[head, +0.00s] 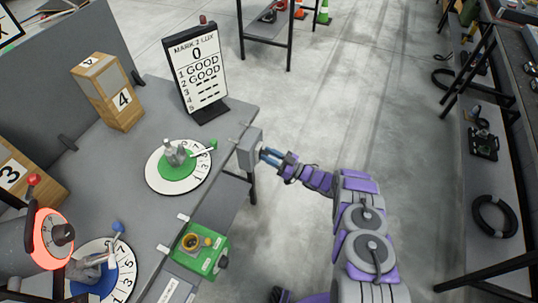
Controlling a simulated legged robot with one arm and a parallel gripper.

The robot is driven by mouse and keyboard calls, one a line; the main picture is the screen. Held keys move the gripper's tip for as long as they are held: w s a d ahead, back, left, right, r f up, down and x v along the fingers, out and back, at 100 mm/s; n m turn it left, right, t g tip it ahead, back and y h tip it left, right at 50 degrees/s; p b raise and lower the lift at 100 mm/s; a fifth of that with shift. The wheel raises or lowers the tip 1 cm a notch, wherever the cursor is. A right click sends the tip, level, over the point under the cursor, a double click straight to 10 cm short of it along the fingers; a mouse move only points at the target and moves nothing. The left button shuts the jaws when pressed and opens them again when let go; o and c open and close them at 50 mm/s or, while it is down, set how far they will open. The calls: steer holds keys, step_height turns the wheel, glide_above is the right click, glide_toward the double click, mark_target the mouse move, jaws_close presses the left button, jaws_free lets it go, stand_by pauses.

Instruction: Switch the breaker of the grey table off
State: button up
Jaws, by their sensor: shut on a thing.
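The grey table (131,156) fills the left of the head view. A grey breaker box (247,147) is mounted at its right edge. My gripper (268,156), with blue fingers, reaches in from the right and is shut on the breaker at the box's right side. The part between the fingers is too small and hidden to make out, so I cannot tell the switch position.
Wooden blocks (108,92) stand further left. A dark shelf (507,170) is on the right. The floor (340,110) between is clear.

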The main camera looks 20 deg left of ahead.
steer(key=shift+w+d+f+t+y+b, duration=0.15)
steer(key=shift+f+t+y+b, duration=0.2)
steer(key=shift+y, duration=0.25)
steer(key=o, duration=1)
steer(key=shift+r, duration=0.1)
steer(key=shift+o, duration=0.2)
